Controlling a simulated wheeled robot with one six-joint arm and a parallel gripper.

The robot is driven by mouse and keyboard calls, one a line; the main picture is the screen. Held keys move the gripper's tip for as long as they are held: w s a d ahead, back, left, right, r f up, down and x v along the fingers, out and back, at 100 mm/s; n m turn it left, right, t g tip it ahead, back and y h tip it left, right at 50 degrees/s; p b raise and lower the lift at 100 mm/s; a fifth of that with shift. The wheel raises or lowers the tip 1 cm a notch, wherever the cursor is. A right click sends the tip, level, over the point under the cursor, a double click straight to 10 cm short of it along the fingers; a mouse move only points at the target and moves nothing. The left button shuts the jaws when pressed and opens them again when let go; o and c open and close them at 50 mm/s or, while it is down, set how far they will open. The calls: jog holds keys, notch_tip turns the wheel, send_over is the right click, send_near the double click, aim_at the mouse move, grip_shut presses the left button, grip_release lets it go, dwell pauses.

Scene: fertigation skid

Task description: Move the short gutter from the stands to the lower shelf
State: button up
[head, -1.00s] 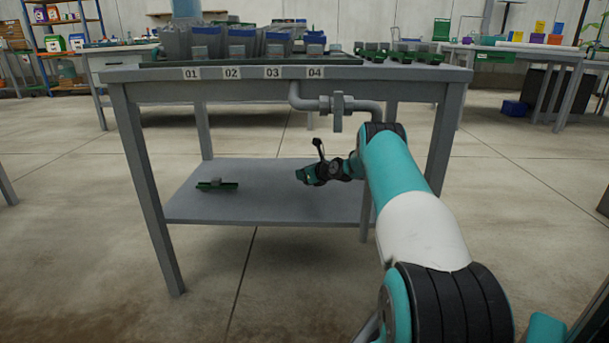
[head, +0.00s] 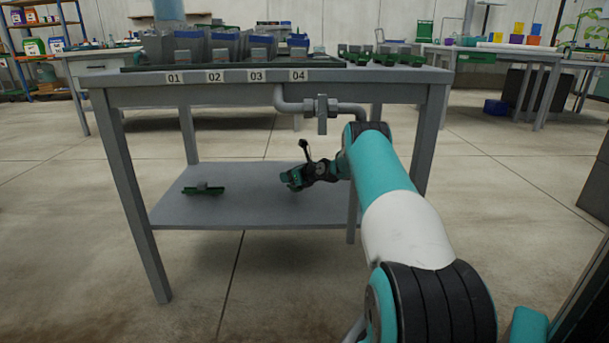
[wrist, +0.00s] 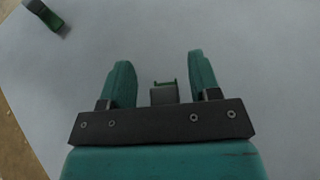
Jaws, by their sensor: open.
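My gripper (head: 288,179) is low over the lower shelf (head: 250,212), toward its right side. In the wrist view its two teal fingers (wrist: 161,72) are apart. Between them shows a small grey block with a green edge (wrist: 163,92), apparently a short gutter seen nearly end-on. Neither finger visibly touches it, and most of it is hidden by the gripper. Another short green gutter with a grey block (head: 203,189) lies on the left part of the shelf. Its end also shows at the wrist view's top left (wrist: 42,14). Green gutter pieces (head: 385,55) sit at the tabletop's right.
The grey table (head: 360,90) stands above the shelf, with labels 01 to 04 and grey troughs with blue parts (head: 225,45) on top. The shelf's middle is bare.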

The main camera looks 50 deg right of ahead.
jog(key=p+v, duration=0.5)
jog(key=v, duration=0.6)
jog(key=shift+s, duration=0.35)
